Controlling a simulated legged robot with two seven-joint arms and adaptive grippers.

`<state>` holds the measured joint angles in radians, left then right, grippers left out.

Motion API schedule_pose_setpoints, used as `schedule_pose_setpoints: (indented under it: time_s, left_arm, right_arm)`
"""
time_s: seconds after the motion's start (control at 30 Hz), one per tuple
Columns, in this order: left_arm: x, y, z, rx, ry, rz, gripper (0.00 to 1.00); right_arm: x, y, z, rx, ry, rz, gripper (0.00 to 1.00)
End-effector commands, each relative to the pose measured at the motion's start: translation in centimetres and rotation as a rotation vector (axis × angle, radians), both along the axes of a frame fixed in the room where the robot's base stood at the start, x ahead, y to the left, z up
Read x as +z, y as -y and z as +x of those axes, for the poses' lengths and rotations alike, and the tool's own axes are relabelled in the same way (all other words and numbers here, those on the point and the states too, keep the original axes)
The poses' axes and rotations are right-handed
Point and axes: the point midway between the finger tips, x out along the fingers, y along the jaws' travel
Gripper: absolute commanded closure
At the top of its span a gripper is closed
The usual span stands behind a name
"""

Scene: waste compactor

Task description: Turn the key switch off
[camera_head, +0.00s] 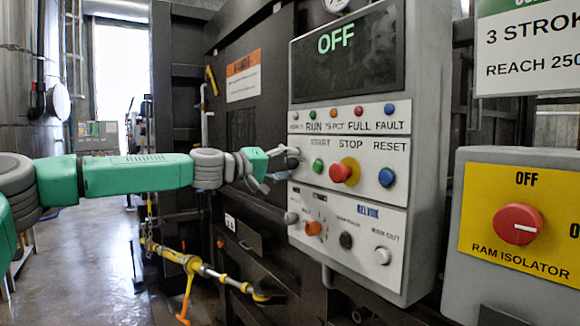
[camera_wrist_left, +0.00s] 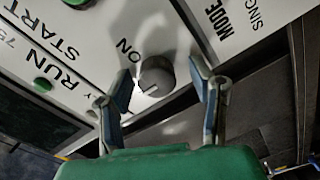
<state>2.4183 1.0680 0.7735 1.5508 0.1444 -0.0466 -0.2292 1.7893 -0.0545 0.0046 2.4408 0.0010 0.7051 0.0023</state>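The key switch (camera_wrist_left: 156,76) is a round grey knob on the white panel, with the word ON printed beside it in the left wrist view. A pale line marks its face. My left gripper (camera_wrist_left: 160,100) is open, with one finger on each side of the knob and visible gaps between them. In the head view my left gripper (camera_head: 272,167) is at the left edge of the control box (camera_head: 420,150), left of the green START button, and largely covers the switch. The display (camera_head: 345,50) reads OFF. My right gripper is not in view.
A red STOP button (camera_head: 341,173) and a blue RESET button (camera_head: 386,177) sit right of the switch. An orange knob (camera_head: 313,228) sits below. A yellow RAM ISOLATOR plate with a red knob (camera_head: 516,224) stands at the right. Open floor (camera_head: 90,260) lies at the left.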

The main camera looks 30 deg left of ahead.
Motion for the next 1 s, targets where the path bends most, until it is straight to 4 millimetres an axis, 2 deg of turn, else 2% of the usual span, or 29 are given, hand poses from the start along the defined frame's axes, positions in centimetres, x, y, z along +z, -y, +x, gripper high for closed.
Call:
schedule_pose_setpoints:
  time_s: [0.37, 0.73, 1.0]
  left_arm:
    - [0.1, 0.3, -0.6, -0.007, 0.001, 0.005, 0.5]
    - [0.1, -2.0, -4.9, -0.006, 0.002, -0.002, 0.5]
    - [-0.2, -2.9, -6.6, -0.005, -0.002, -0.001, 0.5]
  right_arm:
    - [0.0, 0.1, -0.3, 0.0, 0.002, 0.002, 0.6]
    - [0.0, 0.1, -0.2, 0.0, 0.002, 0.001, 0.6]
    - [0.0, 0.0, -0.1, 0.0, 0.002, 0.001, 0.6]
